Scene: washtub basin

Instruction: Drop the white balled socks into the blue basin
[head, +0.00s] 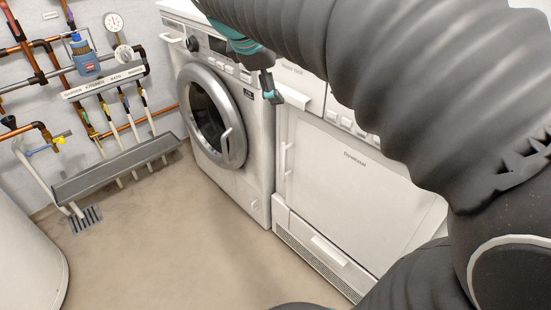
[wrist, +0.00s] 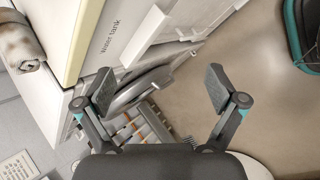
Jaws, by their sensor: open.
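I make out neither the white balled socks nor the blue basin for certain in either view. My gripper (wrist: 161,90) is open in the wrist view, its two dark fingers spread apart with nothing between them. In the head view my gripper (head: 269,88) shows only in part, in front of the washing machine and dryer; my dark arm hides the rest. A rolled off-white and brown cloth (wrist: 18,42) lies at the upper left of the wrist view; it looks like a towel, though I cannot be sure.
A white washing machine (head: 222,125) stands beside a white dryer (head: 345,190). Copper pipes (head: 35,62) and a grey trough (head: 118,170) line the left wall. A white rounded body (head: 25,260) stands at the lower left. The beige floor (head: 170,245) between is clear.

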